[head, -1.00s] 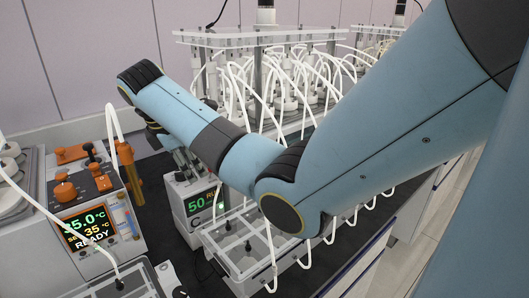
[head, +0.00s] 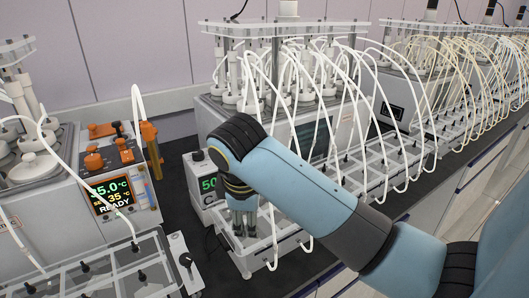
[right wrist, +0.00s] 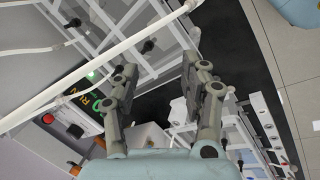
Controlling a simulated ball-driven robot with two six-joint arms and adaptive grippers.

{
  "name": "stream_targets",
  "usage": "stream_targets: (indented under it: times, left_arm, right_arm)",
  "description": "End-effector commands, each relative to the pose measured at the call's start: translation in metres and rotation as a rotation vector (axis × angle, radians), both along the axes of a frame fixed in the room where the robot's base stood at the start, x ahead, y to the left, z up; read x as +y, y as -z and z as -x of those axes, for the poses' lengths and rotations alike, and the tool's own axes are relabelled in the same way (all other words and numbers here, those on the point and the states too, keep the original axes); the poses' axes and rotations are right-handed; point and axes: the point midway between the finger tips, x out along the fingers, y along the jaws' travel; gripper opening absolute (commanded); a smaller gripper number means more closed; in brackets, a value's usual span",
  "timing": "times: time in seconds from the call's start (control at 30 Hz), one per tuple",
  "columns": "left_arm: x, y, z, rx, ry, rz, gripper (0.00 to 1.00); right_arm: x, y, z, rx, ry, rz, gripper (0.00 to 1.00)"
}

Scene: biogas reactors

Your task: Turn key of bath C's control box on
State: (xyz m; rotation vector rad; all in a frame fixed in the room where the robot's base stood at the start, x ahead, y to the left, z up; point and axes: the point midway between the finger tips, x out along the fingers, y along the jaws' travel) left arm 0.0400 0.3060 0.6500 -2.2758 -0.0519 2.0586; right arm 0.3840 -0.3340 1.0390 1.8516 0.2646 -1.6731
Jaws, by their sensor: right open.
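The control box marked C (head: 207,207) is a small white box with a green "50" display, left of my right gripper. My wrist hides its right part. My right gripper (head: 243,232) is open and points down over the clear tray beside the box. In the right wrist view its two fingers (right wrist: 160,82) are apart with nothing between them. A dark display with "RU" lettering and a green light (right wrist: 86,98) shows left of the fingers there. I cannot make out the key in either view. My left gripper is out of view.
A reactor unit with an orange-trimmed panel reading "READY" (head: 110,193) stands left. Clear trays (head: 262,250) line the bench front. White tubes (head: 352,120) arch from the reactors down to the trays. One tube (right wrist: 110,52) crosses close by in the right wrist view.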

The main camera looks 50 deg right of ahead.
Motion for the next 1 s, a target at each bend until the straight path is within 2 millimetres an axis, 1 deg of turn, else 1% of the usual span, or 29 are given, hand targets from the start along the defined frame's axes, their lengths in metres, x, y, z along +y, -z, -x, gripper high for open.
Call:
stream_targets:
  times: [0.03,0.1,0.27,0.9,0.97,1.0]
  left_arm:
    - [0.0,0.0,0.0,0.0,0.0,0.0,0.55]
    - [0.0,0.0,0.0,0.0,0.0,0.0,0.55]
    - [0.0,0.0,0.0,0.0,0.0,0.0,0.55]
    - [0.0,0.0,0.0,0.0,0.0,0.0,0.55]
    - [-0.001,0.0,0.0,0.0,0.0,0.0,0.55]
    - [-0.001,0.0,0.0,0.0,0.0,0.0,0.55]
  right_arm:
    - [0.003,0.001,0.006,-0.009,0.014,-0.008,0.46]
    - [0.005,0.002,0.013,-0.021,0.032,-0.019,0.46]
    - [0.009,0.002,0.021,-0.037,0.059,-0.034,0.46]
    - [0.01,0.002,0.023,-0.041,0.064,-0.038,0.46]
    - [0.011,0.002,0.025,-0.044,0.07,-0.041,0.46]
    - [0.013,0.003,0.03,-0.049,0.08,-0.048,0.46]
